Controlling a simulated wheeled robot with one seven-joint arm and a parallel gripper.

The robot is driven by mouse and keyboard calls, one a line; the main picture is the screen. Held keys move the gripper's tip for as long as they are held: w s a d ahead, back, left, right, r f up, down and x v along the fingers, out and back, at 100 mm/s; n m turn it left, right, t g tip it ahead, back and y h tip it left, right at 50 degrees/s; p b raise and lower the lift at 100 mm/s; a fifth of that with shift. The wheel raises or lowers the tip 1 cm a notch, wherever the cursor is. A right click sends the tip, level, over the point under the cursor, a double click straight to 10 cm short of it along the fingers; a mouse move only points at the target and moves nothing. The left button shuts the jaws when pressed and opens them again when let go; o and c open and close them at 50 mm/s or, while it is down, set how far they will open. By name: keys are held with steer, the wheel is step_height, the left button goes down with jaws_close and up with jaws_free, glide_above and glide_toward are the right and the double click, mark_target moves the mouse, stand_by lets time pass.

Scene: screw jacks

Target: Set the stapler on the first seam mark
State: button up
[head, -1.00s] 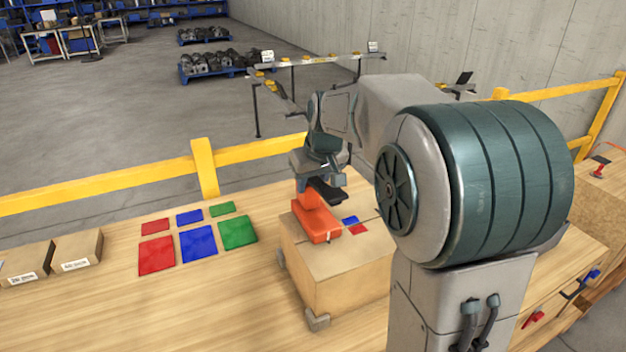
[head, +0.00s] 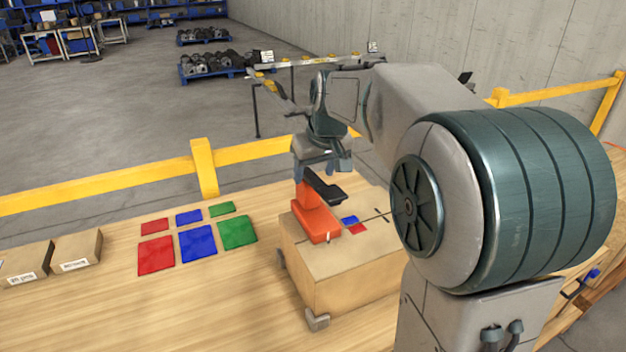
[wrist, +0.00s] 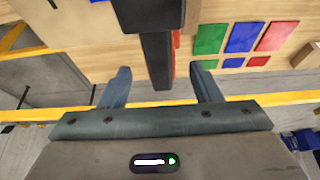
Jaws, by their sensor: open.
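The stapler (head: 316,222) is orange-red with a black top arm and stands on the cardboard box (head: 350,283). My gripper (head: 322,172) is above it, with its two blue fingers spread apart. A seam line crosses the box top, and a small dark mark (head: 377,210) shows right of the stapler. I cannot tell which mark is the first, or whether one lies under the stapler.
A small blue and red patch (head: 352,224) lies on the box beside the stapler. Several red, blue and green squares (head: 197,243) lie on the wooden table to the left, with small cartons (head: 77,250) farther left. A yellow rail (head: 100,187) runs behind the table.

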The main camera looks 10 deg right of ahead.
steer(key=v, duration=0.8)
steer(key=shift+r, duration=0.1)
stand_by(0.8)
